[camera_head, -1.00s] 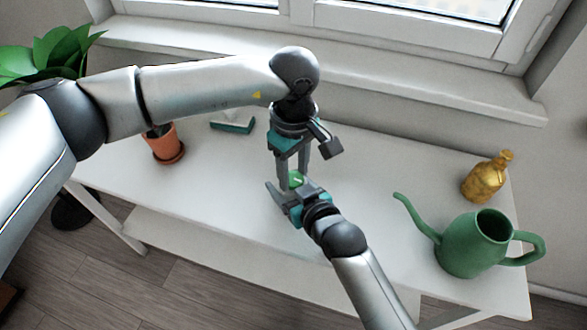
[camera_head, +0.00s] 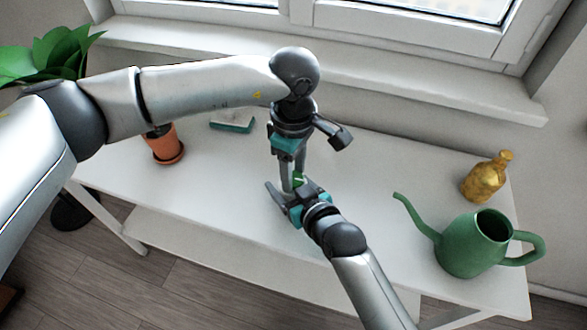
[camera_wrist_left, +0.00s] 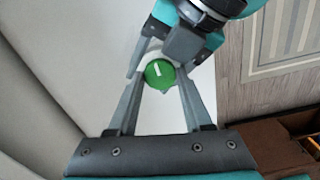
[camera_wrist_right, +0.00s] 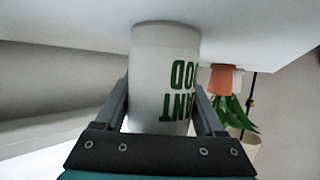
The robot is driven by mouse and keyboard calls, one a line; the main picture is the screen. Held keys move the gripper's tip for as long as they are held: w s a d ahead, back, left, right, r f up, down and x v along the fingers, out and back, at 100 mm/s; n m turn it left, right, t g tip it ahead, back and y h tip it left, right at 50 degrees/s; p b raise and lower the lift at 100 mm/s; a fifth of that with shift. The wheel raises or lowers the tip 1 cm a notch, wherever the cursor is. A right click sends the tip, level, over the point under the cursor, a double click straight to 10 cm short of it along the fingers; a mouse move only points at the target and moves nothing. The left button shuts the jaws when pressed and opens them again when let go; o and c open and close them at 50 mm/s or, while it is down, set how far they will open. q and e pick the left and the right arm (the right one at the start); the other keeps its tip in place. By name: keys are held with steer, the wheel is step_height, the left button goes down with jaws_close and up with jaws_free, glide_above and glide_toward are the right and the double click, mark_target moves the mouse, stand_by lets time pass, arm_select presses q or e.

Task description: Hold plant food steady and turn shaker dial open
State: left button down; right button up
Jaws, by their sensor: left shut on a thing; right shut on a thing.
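The plant food shaker (camera_wrist_right: 160,70) is a white can with green letters; it appears upside down in the right wrist view. My right gripper (camera_wrist_right: 160,100) is shut on its body, one finger on each side. The green shaker dial (camera_wrist_left: 159,72) has a white mark and shows between the fingers of my left gripper (camera_wrist_left: 160,82), which is shut on it from above. In the head view the left gripper (camera_head: 291,180) points down over the right gripper (camera_head: 293,195).
A green watering can (camera_head: 468,250) and a gold bottle (camera_head: 486,178) stand on the right of the white table (camera_head: 210,200). A terracotta pot (camera_head: 163,147) and a green-and-white item (camera_head: 233,121) stand at the left and back. The window wall is behind.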

mark_target(294, 179)
arm_select(q)
steer(key=shift+c, duration=1.5)
jaws_free()
arm_select(e)
steer(key=shift+f, duration=0.1)
arm_select(q)
step_height(294, 179, up, 12)
arm_select(e)
steer(key=o, duration=1.5)
